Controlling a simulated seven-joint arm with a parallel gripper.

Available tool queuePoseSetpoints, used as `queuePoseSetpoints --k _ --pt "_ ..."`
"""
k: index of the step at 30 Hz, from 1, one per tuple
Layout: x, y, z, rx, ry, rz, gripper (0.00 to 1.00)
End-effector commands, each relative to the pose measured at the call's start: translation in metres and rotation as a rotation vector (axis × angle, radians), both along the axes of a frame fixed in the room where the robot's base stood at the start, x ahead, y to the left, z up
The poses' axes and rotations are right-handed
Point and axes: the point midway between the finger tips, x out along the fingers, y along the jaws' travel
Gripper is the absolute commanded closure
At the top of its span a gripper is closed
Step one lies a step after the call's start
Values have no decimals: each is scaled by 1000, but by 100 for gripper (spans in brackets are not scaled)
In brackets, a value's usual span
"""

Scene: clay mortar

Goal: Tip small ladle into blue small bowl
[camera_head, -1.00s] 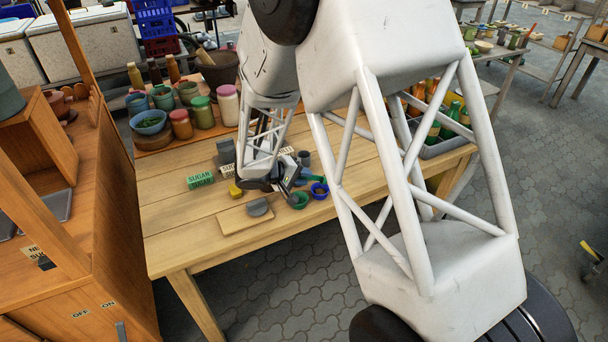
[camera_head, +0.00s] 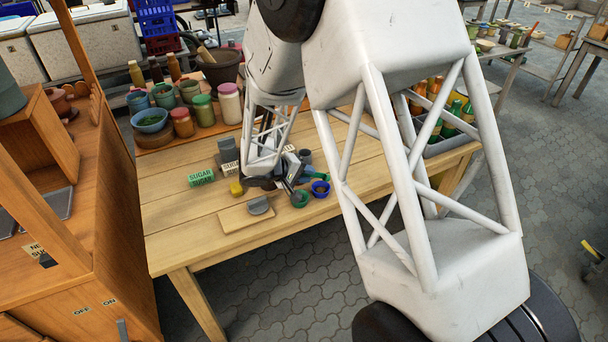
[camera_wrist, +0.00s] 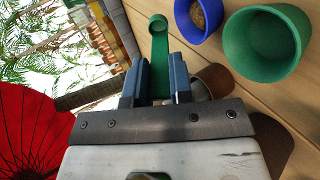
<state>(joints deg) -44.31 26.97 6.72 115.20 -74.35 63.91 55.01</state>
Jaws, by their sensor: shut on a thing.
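The small ladle (camera_wrist: 159,45) is green, with a round cup at its far end in the wrist view. My gripper (camera_wrist: 157,72) has blue fingers shut on its handle. The blue small bowl (camera_wrist: 187,32) is just right of the ladle cup in the wrist view and holds something brown and grainy. It also shows in the head view (camera_head: 320,195) at the table's front. The ladle cup appears beside the bowl in the wrist view; its height and contents cannot be told. In the head view the arm partly hides my gripper.
A larger-looking green bowl (camera_wrist: 265,45) stands beside the blue bowl. A grey lump (camera_head: 258,205) sits on a wooden board (camera_head: 235,219). The table's left front is clear.

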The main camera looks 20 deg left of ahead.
Motion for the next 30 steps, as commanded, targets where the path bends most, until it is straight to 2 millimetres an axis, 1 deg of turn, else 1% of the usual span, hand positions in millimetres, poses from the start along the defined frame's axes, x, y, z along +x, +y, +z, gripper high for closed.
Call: queuePoseSetpoints --k 5,11,21,30 --pt "19 -15 1 9 8 14 100" --pt "50 -40 1 26 25 46 100" --pt "107 -95 2 58 63 114 100" --pt "151 -150 2 85 102 177 100"
